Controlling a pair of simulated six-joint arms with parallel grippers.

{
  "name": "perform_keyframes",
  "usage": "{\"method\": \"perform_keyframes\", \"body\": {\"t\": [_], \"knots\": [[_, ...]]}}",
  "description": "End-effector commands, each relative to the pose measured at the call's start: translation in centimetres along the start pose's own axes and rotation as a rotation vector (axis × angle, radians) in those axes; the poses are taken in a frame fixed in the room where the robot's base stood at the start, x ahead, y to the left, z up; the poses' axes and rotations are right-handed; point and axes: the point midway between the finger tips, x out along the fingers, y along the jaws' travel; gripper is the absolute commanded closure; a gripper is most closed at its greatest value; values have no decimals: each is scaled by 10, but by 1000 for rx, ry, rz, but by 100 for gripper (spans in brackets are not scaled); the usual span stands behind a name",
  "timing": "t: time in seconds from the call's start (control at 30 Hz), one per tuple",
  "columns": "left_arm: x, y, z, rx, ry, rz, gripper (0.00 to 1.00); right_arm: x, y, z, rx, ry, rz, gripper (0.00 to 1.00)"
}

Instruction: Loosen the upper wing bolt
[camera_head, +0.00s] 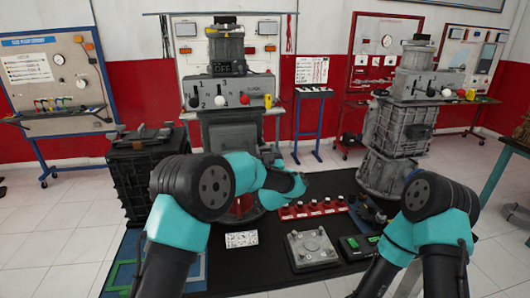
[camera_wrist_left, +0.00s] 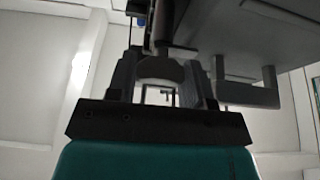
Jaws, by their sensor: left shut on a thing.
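In the left wrist view, a dark, rounded wing bolt (camera_wrist_left: 160,70) sits between the two fingers of my left gripper (camera_wrist_left: 165,82). Its stem runs up toward a grey housing (camera_wrist_left: 245,40). The fingers are closed on the bolt from both sides. In the head view my left arm reaches to the grey engine trainer (camera_head: 232,135) in the middle, and my left gripper (camera_head: 270,153) is small and dark at its lower right side. The wing bolt cannot be made out there. My right arm shows at the lower right, but its gripper does not.
A bent bracket (camera_wrist_left: 250,95) juts out just right of the fingers. On the black mat (camera_head: 260,268) lie a row of red blocks (camera_head: 312,208), a grey plate (camera_head: 311,249) and a small white board (camera_head: 241,239). A second engine trainer (camera_head: 398,140) stands at the right.

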Motion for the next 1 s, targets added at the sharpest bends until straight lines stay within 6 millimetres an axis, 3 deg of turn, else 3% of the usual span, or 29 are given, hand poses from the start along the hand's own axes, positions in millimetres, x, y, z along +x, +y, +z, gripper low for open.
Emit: {"method": "perform_keyframes", "body": {"t": [0.37,1.0], "knots": [[0,1,0,-125,0,-52,77,0,0,0,0,0,0,57],[0,3,-1,-648,1,-268,77,0,0,0,0,0,0,57]]}}
